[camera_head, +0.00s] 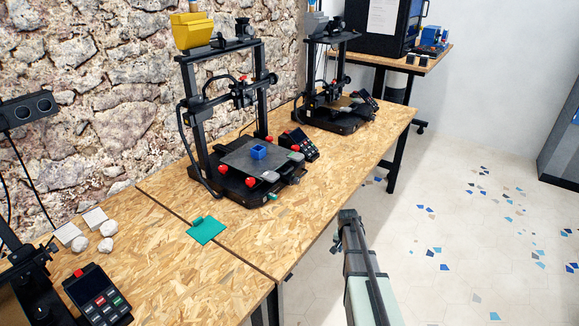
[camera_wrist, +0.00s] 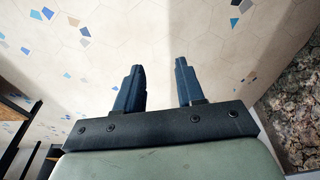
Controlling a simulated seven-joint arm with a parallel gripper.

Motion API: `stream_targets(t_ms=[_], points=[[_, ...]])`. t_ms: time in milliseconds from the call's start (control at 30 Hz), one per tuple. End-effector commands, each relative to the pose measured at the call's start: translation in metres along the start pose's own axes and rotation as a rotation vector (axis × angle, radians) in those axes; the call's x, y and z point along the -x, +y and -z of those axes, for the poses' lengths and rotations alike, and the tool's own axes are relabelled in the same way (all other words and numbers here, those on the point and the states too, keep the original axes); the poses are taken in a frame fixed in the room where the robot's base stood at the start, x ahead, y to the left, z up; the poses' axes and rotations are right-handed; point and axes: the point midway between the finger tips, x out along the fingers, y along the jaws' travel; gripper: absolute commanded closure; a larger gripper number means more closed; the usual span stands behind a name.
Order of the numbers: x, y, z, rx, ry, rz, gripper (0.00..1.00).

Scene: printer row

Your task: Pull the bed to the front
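The grey print bed (camera_head: 264,157) lies on the nearer full printer (camera_head: 215,165), in the middle of the head view. A small blue open box (camera_head: 258,152) stands on the bed, and red knobs show under its corners. My gripper (camera_head: 348,215) is to the right of the bed, out past the table's front edge and above the floor, apart from the printer. In the wrist view my gripper (camera_wrist: 160,85) has its two dark fingers apart with nothing between them, and tiled floor beyond. The bed is not in the wrist view.
A second printer (camera_head: 338,105) stands farther back on the wooden table (camera_head: 235,235). A teal sheet (camera_head: 206,231) lies in front of the nearer printer. A control screen (camera_head: 299,143) stands at its right. Another printer with a keypad (camera_head: 97,295) is at bottom left.

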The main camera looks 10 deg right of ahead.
Motion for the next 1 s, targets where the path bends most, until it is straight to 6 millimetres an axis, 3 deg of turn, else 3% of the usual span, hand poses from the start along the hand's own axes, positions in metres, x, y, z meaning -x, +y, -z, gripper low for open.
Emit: stream_targets(t_ms=[33,300,500,600,667,800,867,1000], points=[[0.012,-0.001,0.029,-0.029,0.032,0.008,0.62],[0.090,0.004,0.144,-0.186,0.182,0.052,0.62],[0.161,0.005,0.218,-0.288,0.268,0.091,0.62],[0.196,-0.004,0.243,-0.323,0.284,0.114,0.62],[0.217,-0.014,0.253,-0.336,0.281,0.127,0.62],[0.267,-0.060,0.257,-0.336,0.226,0.160,0.62],[0.290,-0.092,0.248,-0.317,0.174,0.174,0.62],[0.333,-0.162,0.208,-0.246,0.034,0.192,0.62]])
